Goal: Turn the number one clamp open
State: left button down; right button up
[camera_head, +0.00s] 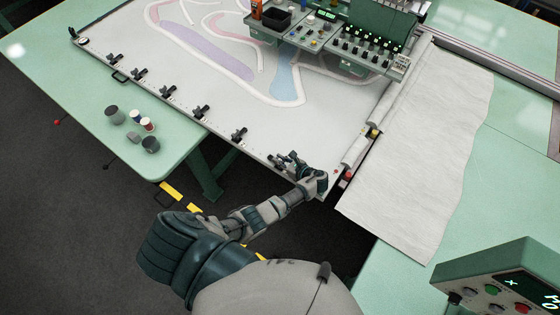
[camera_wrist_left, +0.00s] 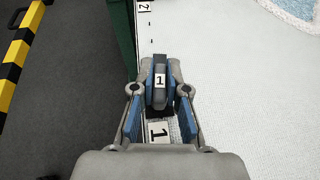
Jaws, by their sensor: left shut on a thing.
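The number one clamp (camera_wrist_left: 160,93) is a dark grey lever with a white "1" tag. It sits at the near edge of the white cloth frame (camera_head: 310,135), and a second "1" label (camera_wrist_left: 158,132) lies below it in the left wrist view. My left gripper (camera_head: 288,161) is at the frame's near corner, with its blue-padded fingers (camera_wrist_left: 160,72) on both sides of the clamp lever, shut on it. In the head view the gripper hides most of this clamp. My right gripper is not in view.
Several other black clamps, one of them here (camera_head: 240,134), line the frame's near edge. A green table (camera_head: 90,90) with small spools stands at left. A green control console (camera_head: 365,45) stands over the frame's far side. White cloth (camera_head: 420,150) lies at right.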

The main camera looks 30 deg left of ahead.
pick_arm(q)
jog(key=shift+d+f+n+g+b, duration=0.1)
jog(key=shift+n+g+b, duration=0.1)
jog(key=shift+n+g, duration=0.25)
jog(key=shift+f+n+g+b, duration=0.1)
jog(key=shift+n+g+b, duration=0.05)
jog(key=shift+n+g, duration=0.25)
jog(key=c, duration=1.2)
grip_release()
jog(key=shift+w+r, duration=0.1)
jog(key=shift+d+r, duration=0.1)
jog(key=shift+d, duration=0.05)
jog(key=v, duration=1.1)
jog(key=shift+w+d, duration=0.2)
jog(key=shift+d, duration=0.3)
